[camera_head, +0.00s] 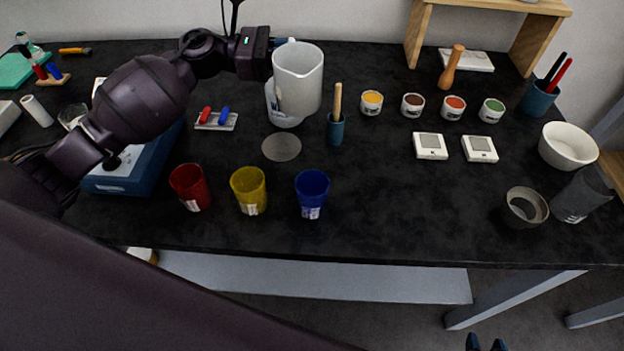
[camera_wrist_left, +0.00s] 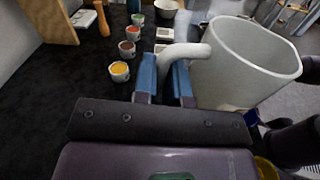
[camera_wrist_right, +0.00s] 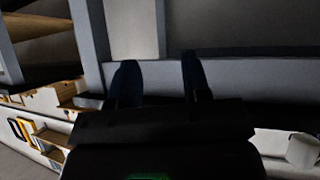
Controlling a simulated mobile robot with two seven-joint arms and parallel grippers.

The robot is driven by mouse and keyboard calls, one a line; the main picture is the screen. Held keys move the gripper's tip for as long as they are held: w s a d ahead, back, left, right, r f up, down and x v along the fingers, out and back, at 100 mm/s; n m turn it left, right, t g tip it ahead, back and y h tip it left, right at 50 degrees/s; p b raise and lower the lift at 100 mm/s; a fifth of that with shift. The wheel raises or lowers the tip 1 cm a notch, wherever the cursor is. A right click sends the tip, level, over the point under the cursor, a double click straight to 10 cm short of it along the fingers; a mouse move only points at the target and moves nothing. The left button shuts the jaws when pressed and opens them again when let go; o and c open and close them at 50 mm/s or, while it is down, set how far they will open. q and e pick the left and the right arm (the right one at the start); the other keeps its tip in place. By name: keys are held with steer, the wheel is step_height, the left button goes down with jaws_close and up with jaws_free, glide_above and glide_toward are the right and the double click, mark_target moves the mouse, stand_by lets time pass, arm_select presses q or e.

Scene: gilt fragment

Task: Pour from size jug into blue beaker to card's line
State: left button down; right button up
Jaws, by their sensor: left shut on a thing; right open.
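The white size jug (camera_head: 298,75) is at the back of the black table, apparently upright; in the left wrist view it (camera_wrist_left: 245,65) fills the right side. My left gripper (camera_wrist_left: 166,82) is shut on its handle; in the head view this gripper (camera_head: 280,43) is at the jug's rim. The jug's contents are not visible. The blue beaker (camera_head: 312,184) stands upright near the front, right of the yellow beaker, with a pale card (camera_head: 311,213) low on its front. Any line is too small to read. My right gripper (camera_head: 486,345) is open and empty, below the table's front edge.
Red (camera_head: 188,188) and yellow (camera_head: 249,190) beakers stand left of the blue one. A pale object (camera_head: 283,118) shows under the jug.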

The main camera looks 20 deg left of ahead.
mark_target(289, 57)
arm_select(q)
steer(key=shift+s+d+r+m+p, duration=0.2)
steer(key=shift+s+r+m+p, duration=0.15)
steer(key=shift+m, duration=0.25)
steer(key=shift+s+d+r+m+p, duration=0.1)
steer(key=shift+s+d+r+m, duration=0.1)
steer(key=shift+s+m, duration=0.3)
steer(key=shift+s+d+r+m+y+p, duration=0.15)
steer(key=shift+s+d+m+y+p, duration=0.1)
steer(key=shift+s+d+m+p, duration=0.25)
steer(key=shift+s+d+r+m+y+p, duration=0.1)
steer(key=shift+s+m+y+p, duration=0.2)
steer(key=shift+m, duration=0.4)
steer(key=shift+s+d+f+m, duration=0.35)
steer(key=shift+s+f+m, duration=0.15)
steer(key=shift+s+f, duration=0.2)
steer(key=shift+s+d+f+m+y, duration=0.25)
steer(key=shift+s+f+m+y, duration=0.1)
steer(key=shift+f+m, duration=0.3)
steer(key=shift+s+d+f+m, duration=0.1)
steer(key=shift+s+f+m, duration=0.1)
steer(key=shift+m, duration=0.15)
steer(key=shift+s+d+r+t, duration=0.1)
steer(key=shift+r+t, duration=0.05)
steer(key=shift+t, duration=0.15)
steer(key=shift+s+m+p, duration=0.1)
steer(key=shift+m+p, duration=0.2)
steer(key=shift+m, duration=0.1)
steer(key=shift+s+d, duration=0.1)
